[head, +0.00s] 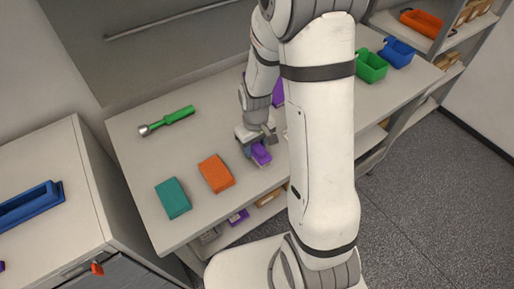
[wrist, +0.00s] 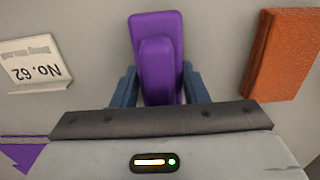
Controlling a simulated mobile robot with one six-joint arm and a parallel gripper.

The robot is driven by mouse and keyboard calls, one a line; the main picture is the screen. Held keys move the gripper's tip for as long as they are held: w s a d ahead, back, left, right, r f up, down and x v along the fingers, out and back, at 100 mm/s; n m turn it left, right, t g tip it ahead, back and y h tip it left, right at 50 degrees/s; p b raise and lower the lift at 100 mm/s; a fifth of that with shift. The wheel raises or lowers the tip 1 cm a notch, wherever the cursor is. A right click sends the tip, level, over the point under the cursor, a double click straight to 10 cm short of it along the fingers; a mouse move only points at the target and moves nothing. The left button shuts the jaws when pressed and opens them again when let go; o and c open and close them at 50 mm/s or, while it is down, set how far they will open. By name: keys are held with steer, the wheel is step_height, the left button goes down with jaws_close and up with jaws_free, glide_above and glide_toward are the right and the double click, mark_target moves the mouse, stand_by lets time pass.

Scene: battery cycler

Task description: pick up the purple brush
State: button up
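The purple brush (wrist: 160,35) is in the middle of the wrist view, with a raised narrower part on top. In the head view the brush (head: 261,155) is on the front edge side of the table, just below my gripper (head: 257,140). In the wrist view my gripper (wrist: 159,75) has one blue-grey finger on each side of the brush, with the fingertips very close to its sides. I cannot tell whether the fingers press on it, nor whether the brush touches the table.
An orange block (head: 216,174) lies left of the brush, with a teal block (head: 173,198) farther left. A green-handled tool (head: 167,121) lies behind them. A "No. 62" card (wrist: 35,62) stands beside the brush. Green (head: 371,66) and blue (head: 398,53) bins stand far right.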

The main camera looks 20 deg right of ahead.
steer(key=c, duration=0.6)
steer(key=shift+o, duration=0.2)
steer(key=shift+r, duration=0.15)
step_height(320, 180, up, 10)
steer(key=shift+f+b, duration=0.1)
steer(key=shift+b, duration=0.45)
steer(key=o, duration=0.5)
steer(key=c, duration=0.3)
steer(key=shift+f, duration=0.1)
steer(key=shift+c, duration=0.2)
